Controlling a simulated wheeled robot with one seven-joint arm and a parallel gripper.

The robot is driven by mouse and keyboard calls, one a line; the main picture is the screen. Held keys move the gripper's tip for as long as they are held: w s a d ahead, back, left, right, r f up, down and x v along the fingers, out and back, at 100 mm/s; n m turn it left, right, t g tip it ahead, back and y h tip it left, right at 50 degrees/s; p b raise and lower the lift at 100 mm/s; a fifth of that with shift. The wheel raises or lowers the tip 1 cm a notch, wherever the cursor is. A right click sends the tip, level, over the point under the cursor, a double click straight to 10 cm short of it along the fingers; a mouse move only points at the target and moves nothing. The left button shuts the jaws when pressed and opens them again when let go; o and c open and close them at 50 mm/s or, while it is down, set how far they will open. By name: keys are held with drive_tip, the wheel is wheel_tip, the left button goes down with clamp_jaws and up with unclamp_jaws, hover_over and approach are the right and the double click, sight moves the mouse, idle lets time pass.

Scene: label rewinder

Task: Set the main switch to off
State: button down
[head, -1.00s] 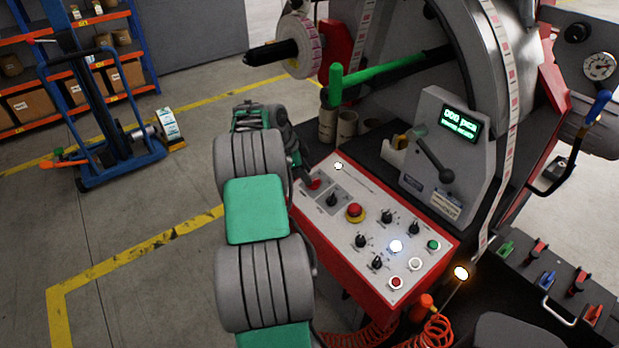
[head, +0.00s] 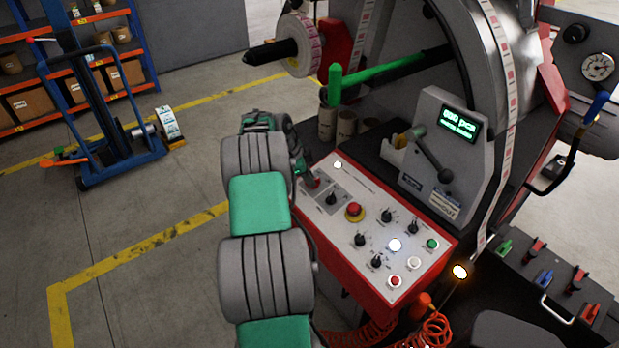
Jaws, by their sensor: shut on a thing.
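The control panel (head: 318,222) is a pale sloping plate in a red housing, right of my arm. The main switch (head: 313,184) shows only as a small red patch at the panel's upper left corner. My gripper (head: 306,177) is at that corner, small and dark, and mostly hidden behind my own arm. It is shut on the main switch. The fingertips and the angle of the switch's handle are too small and covered to make out.
A red emergency stop (head: 354,211), black selector knobs (head: 360,240) and a lit white button (head: 394,245) share the panel. The floor at left is open up to a blue lift trolley (head: 120,155).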

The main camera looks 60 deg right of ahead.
drive_tip(key=shift+f+n+b, duration=0.1)
drive_tip(key=shift+n+b, duration=0.25)
drive_tip(key=shift+n, duration=0.15)
drive_tip(key=shift+n+b, duration=0.65)
drive_tip(key=shift+n, duration=0.35)
drive_tip(key=n+b, duration=0.1)
drive_tip(key=n, duration=0.1)
drive_tip(key=shift+s+a+n+t, duration=0.1)
drive_tip(key=shift+s+n+t, duration=0.05)
drive_tip(key=shift+n+t, duration=0.25)
drive_tip(key=n, duration=0.3)
drive_tip(key=n+b, duration=0.1)
drive_tip(key=n, duration=0.2)
drive_tip(key=shift+s+t+h, duration=0.15)
drive_tip(key=shift+t+h, duration=0.25)
drive_tip(key=shift+a+n, duration=0.1)
drive_tip(key=shift+n, duration=0.2)
drive_tip(key=c, duration=1.5)
unclamp_jaws()
drive_tip(key=shift+o, duration=0.2)
drive_tip(key=s+b+v, duration=0.1)
drive_tip(key=v, duration=0.7)
drive_tip(key=shift+w, duration=0.45)
